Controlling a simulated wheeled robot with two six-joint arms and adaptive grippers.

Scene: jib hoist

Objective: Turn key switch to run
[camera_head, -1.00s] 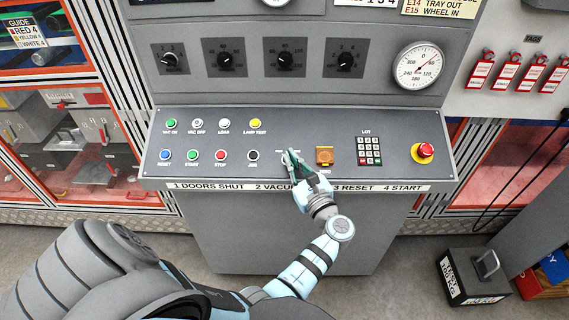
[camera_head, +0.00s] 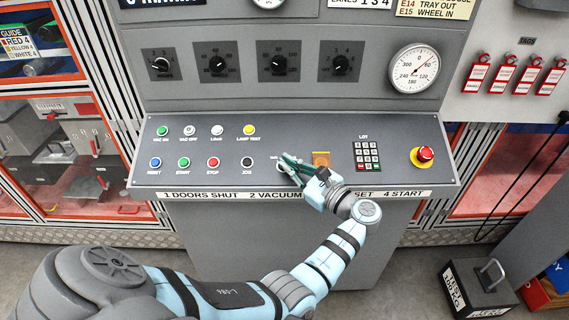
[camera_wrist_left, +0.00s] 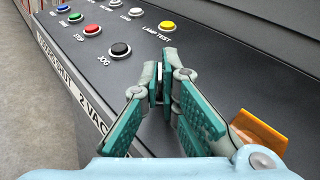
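My left gripper (camera_head: 284,161) reaches over the sloped grey console, at the key switch position between the black JOG button (camera_head: 247,162) and an orange square piece (camera_head: 321,160). The fingers hide most of the switch and its labels. In the left wrist view, the teal-padded fingers (camera_wrist_left: 159,80) come close together at their tips, with a thin dark piece between them that looks like the key. The key's angle cannot be made out. My right gripper is not in view.
Coloured buttons, among them the yellow LAMP TEST button (camera_head: 249,130), lie left of the gripper. A keypad (camera_head: 367,155) and a red emergency stop (camera_head: 425,154) lie right. Dials (camera_head: 278,63) and a gauge (camera_head: 414,68) stand above. A test weight (camera_head: 480,288) is on the floor.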

